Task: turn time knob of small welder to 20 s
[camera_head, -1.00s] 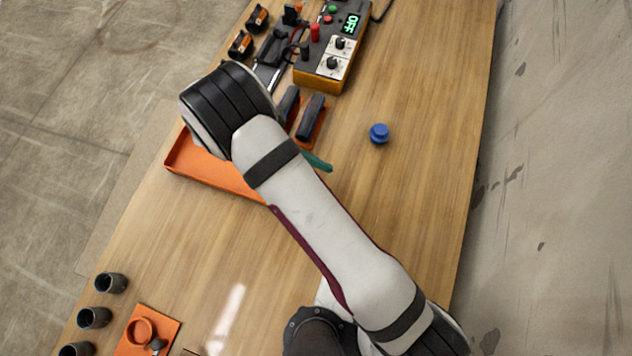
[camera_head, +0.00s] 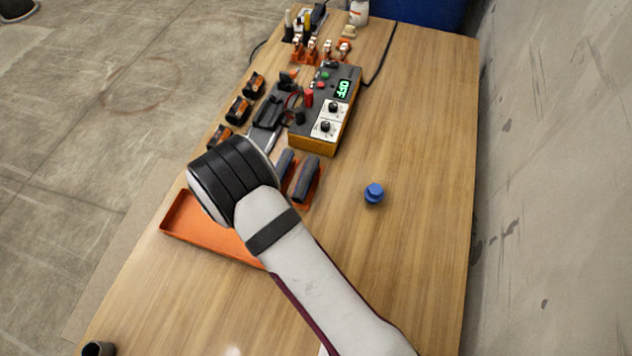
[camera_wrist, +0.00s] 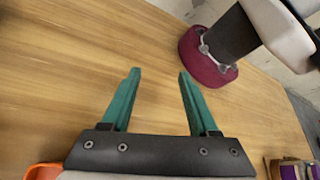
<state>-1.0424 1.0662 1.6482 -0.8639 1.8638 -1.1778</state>
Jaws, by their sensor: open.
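The small welder (camera_head: 298,143) is a dark box with an orange-yellow base, standing on the wooden table in the upper middle of the head view. Its green display (camera_head: 343,88) reads OFF. Two black knobs sit on white plates on its top: an upper knob (camera_head: 333,107) and a lower knob (camera_head: 325,126). Their labels are too small to read, so I cannot tell which is the time knob. My gripper (camera_wrist: 158,75) shows in the wrist view with two green fingers, open and empty above bare table. In the head view my arm hides the gripper.
An orange tray (camera_head: 180,228) lies left of my arm. A blue knob-like piece (camera_head: 374,193) stands right of it on clear table. Black-and-orange blocks (camera_head: 238,110) line the left edge. A cable (camera_head: 383,60) runs behind the welder. A concrete wall (camera_head: 560,200) borders the right side.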

